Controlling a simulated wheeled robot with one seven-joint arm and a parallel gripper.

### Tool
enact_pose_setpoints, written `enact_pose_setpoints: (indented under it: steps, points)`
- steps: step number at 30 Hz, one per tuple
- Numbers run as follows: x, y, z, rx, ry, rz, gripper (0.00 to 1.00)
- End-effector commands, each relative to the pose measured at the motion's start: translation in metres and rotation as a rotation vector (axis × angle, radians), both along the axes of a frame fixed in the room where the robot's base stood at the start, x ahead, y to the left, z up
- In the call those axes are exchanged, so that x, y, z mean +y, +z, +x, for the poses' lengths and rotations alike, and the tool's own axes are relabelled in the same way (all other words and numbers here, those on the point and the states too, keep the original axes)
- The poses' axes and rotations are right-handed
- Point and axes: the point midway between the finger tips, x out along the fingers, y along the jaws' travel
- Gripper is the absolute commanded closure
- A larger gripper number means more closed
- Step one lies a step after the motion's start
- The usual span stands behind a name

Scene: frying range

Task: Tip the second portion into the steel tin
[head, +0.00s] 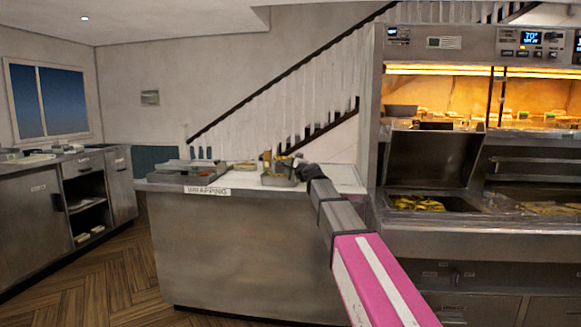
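A grey steel tin (279,181) stands on the wrapping counter, near its front edge, in the head view. Something yellow-orange and small shows in or just above the tin; I cannot tell whether it is a portion of food or part of a tool. My arm reaches in from the lower right, and my dark gripper (303,170) is at the tin's right end, small and far off. Its fingers cannot be made out, nor whether they hold anything. I cannot tell whether it touches the tin.
The wrapping counter (250,240) has a grey tray (195,177) at its left and a small flat item (245,166) behind. The frying range at right has a bin of yellow food (417,203). Side cabinets (30,215) stand at left, with open wood floor between.

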Motion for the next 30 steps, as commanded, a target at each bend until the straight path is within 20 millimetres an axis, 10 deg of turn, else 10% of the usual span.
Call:
enact_pose_setpoints:
  steps: [30]
  points:
    - [0.008,0.079,0.037,0.309,0.0,-0.07,1.0]
